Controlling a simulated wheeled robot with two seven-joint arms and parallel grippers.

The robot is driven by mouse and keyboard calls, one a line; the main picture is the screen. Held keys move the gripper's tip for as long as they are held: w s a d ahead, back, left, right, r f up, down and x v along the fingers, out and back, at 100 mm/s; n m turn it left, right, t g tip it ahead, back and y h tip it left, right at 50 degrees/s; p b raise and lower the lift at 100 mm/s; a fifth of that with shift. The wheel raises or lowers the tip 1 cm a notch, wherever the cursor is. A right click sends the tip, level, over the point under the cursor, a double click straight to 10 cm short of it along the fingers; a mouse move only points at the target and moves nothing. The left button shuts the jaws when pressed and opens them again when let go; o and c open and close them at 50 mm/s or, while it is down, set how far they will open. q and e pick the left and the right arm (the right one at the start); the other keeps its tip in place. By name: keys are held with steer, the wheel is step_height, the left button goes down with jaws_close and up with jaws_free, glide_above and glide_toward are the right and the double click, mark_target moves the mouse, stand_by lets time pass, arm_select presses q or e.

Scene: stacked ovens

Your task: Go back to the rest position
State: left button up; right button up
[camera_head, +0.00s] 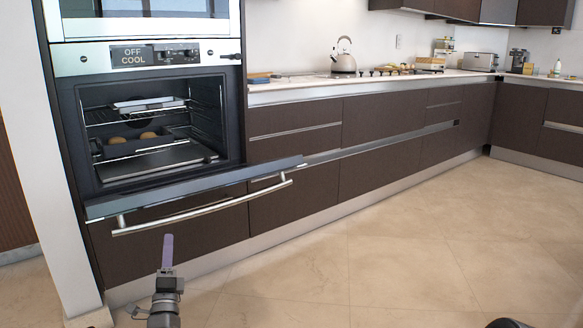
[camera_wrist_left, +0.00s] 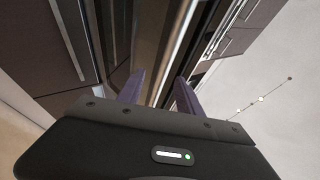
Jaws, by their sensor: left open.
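My left gripper (camera_head: 167,252) is in front of the oven, below the door's bar handle (camera_head: 205,207), and looks apart from it. In the left wrist view its two purple fingers (camera_wrist_left: 158,92) are spread with nothing between them. The oven door (camera_head: 200,188) is folded down, open, and the cavity shows a rack with a light tray (camera_head: 148,103) and a lower dark tray with round brown items (camera_head: 132,138). The oven display (camera_head: 133,56) reads OFF COOL. A dark rounded shape at the bottom right edge is too little shown to identify. My right gripper is not in view.
A second oven (camera_head: 145,28) sits above. Dark drawers (camera_head: 380,146) run to the right under a counter (camera_head: 300,88) with a kettle (camera_head: 343,60) and toaster (camera_head: 481,62). A white wall panel (camera_head: 48,170) stands left of the ovens. The tiled floor (camera_head: 400,250) is clear.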

arm_select(q)
steer(key=s+d+f+n+g+h+p, duration=0.3)
steer(key=s+d+n+g+p, duration=0.2)
steer(key=d+p, duration=0.5)
steer(key=s+d+f+n+g+h+p, duration=0.2)
steer(key=s+d+n+g+h+p, duration=0.3)
steer(key=d+p, duration=0.5)
steer(key=s+d+r+n+g+p, duration=0.2)
steer(key=s+p, duration=0.5)
steer(key=s, duration=0.5)
steer(key=s+d+r+n+g+p, duration=0.2)
steer(key=s+n+g+p, duration=0.3)
steer(key=s, duration=0.8)
steer(key=s+d+r+n+g+p, duration=0.2)
steer(key=s+g+p, duration=0.4)
steer(key=s, duration=0.7)
steer(key=n+p, duration=0.1)
steer(key=p, duration=0.1)
steer(key=shift+s+n+p, duration=0.25)
steer(key=shift+n+p, duration=0.05)
steer(key=shift+p, duration=0.1)
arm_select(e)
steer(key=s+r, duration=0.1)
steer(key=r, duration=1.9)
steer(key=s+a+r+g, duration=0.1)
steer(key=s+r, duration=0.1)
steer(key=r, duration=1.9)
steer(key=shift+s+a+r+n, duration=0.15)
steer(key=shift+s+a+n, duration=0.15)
